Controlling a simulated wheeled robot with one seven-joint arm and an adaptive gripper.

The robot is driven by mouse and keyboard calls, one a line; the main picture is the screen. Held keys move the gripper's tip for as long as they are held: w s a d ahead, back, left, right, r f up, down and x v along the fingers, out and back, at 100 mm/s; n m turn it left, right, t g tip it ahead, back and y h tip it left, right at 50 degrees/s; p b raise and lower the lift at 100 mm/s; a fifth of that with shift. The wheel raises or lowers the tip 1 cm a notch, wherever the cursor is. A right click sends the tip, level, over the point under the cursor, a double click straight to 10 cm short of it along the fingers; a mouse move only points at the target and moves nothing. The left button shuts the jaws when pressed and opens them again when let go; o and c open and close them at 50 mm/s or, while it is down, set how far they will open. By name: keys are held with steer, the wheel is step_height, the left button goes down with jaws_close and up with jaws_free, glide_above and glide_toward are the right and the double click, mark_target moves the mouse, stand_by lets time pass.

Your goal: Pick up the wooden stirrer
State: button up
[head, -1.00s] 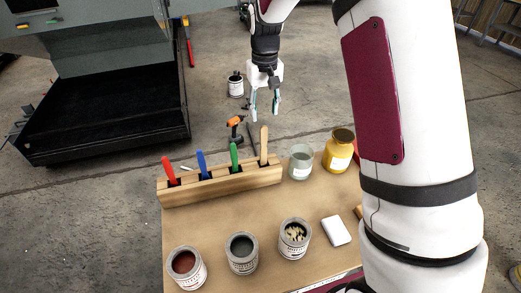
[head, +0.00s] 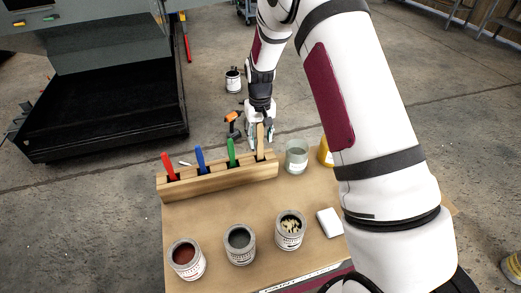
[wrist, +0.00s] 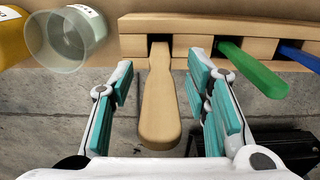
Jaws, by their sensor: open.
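The wooden stirrer (head: 261,142) stands upright in the right-end slot of the wooden rack (head: 215,178). In the wrist view the stirrer's rounded tan handle (wrist: 160,105) points toward the camera, with its far end in a slot of the rack (wrist: 190,28). My gripper (head: 260,143) is open at the stirrer, behind it in the head view. In the wrist view my gripper (wrist: 160,90) has one teal-padded finger on each side of the handle. A gap shows on both sides, wider on the left, and I see no contact.
Green (head: 233,153), blue (head: 201,160) and red (head: 169,166) handled tools fill the other slots. A clear cup (head: 297,157) and a yellow jar (head: 325,152) stand right of the rack. Open cans (head: 240,246) and a white block (head: 329,222) sit on the table's front.

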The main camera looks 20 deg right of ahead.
steer(key=shift+f, duration=0.7)
jaws_close()
